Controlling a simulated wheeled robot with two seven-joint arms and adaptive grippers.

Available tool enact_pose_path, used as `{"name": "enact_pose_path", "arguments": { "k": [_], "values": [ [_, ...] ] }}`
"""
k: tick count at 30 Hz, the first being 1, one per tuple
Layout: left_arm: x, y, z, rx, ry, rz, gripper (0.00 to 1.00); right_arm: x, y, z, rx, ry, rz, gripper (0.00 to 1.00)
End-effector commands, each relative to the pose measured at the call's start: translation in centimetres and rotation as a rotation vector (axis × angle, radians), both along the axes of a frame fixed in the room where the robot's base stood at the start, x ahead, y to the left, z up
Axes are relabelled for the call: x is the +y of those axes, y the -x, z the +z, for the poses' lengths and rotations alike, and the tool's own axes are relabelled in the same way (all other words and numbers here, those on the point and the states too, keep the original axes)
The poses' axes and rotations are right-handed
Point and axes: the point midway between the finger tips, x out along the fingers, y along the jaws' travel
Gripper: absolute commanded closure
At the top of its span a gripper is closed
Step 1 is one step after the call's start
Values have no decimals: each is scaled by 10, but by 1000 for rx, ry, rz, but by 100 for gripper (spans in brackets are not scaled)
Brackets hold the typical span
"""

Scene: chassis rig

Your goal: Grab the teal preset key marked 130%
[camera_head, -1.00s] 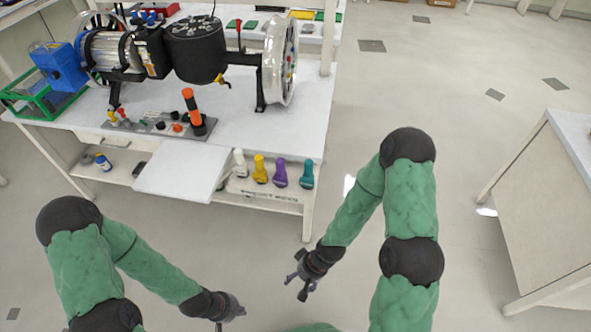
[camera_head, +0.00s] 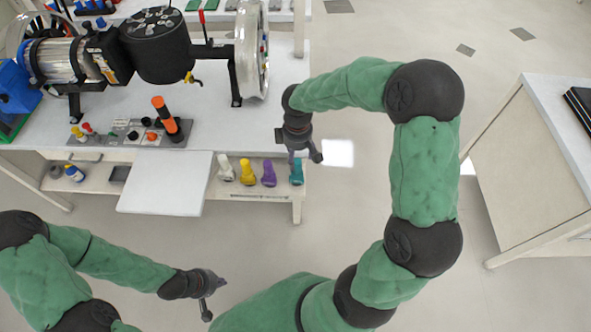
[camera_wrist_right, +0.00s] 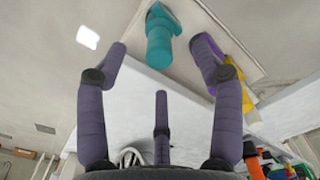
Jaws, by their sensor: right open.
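The teal key (camera_head: 296,174) stands at the right end of a row of keys on the low shelf under the bench; its marking is not legible. In the right wrist view the teal key (camera_wrist_right: 160,45) lies between the spread fingertips, beyond them. My right gripper (camera_head: 300,156) is open and empty, just above the teal key in the head view, partly overlapping its top. I see no contact. My left gripper (camera_head: 214,298) is open and empty over the floor in front of the bench.
Purple (camera_head: 269,174), yellow (camera_head: 247,173) and white (camera_head: 226,169) keys stand left of the teal one. A white panel (camera_head: 165,184) juts out from the bench beside them. A machine with a large wheel (camera_head: 252,50) stands on the bench.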

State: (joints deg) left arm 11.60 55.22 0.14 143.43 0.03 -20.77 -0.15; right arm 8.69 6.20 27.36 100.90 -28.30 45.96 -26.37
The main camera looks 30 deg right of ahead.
Motion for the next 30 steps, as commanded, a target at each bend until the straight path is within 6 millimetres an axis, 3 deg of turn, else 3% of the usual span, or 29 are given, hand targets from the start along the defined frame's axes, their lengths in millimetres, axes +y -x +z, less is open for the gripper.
{"name": "enact_pose_path", "arguments": {
  "k": [7, 14, 24, 30],
  "values": [
    [0, 0, -18, 1, 0, 0, 100, 0, 1, -41, 3, -3, -1, 33],
    [0, 0, -23, 0, 0, 0, 100, 0, 0, -53, 1, -2, -1, 33],
    [0, 0, -49, 0, 0, 0, 100, -1, -1, -94, 2, -3, -2, 33],
    [0, 0, -50, 0, 0, 0, 100, -1, -2, -98, 0, -2, -2, 33]
  ]
}}
